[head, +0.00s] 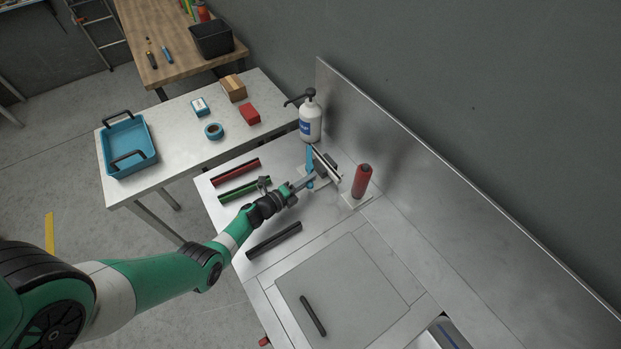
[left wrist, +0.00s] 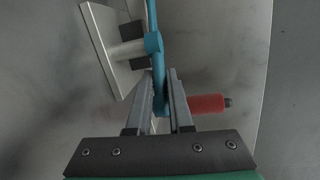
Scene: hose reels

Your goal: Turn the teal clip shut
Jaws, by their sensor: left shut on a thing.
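The teal clip (head: 309,160) is a slim bar on a small bracket with a dark block and a pale plate (head: 325,163), near the back wall of the metal bench. In the left wrist view the clip (left wrist: 153,43) has a round hub on a pale pin, and its lower arm runs down between my fingers. My left gripper (head: 307,181) is shut on this arm, and it also shows in the left wrist view (left wrist: 160,85). The fingers hide part of the arm. My right gripper is not in view.
A red cylinder (head: 362,181) stands close to the right of the clip. A white pump bottle (head: 310,120) stands behind it. Red (head: 235,172), green (head: 244,190) and black (head: 273,240) bars lie on the left. A grey panel (head: 345,300) with a black handle lies in front.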

